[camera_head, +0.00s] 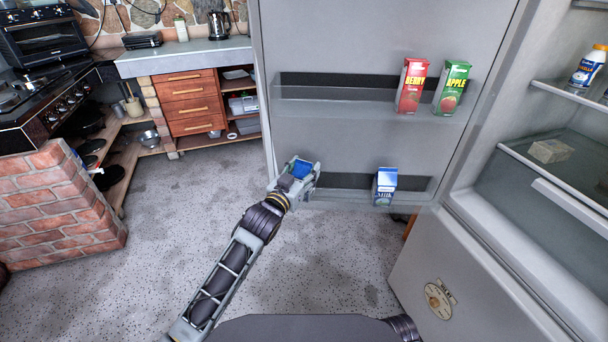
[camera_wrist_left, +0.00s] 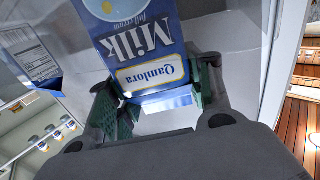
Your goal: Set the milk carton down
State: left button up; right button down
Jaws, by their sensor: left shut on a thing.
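My left gripper (camera_head: 303,176) is at the left end of the fridge door's lower shelf (camera_head: 345,206). It is shut on a blue and white milk carton (camera_head: 300,168), mostly hidden by the gripper in the head view. In the left wrist view the held milk carton (camera_wrist_left: 145,45) sits between the green finger pads, its lettering upside down in the picture. I cannot tell whether its base touches the shelf. A second milk carton (camera_head: 384,188) stands on the same shelf to the right, apart from the gripper. My right gripper is not in view.
A red berry carton (camera_head: 411,86) and a green apple carton (camera_head: 452,88) stand on the upper door shelf (camera_head: 340,108). The open fridge on the right holds a white bottle (camera_head: 588,66) and a small block (camera_head: 549,151). The lower door shelf between gripper and second milk carton is clear.

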pick_arm(q)
jog(key=shift+f, duration=0.6)
jog(key=o, duration=1.2)
jog(key=shift+o, duration=0.2)
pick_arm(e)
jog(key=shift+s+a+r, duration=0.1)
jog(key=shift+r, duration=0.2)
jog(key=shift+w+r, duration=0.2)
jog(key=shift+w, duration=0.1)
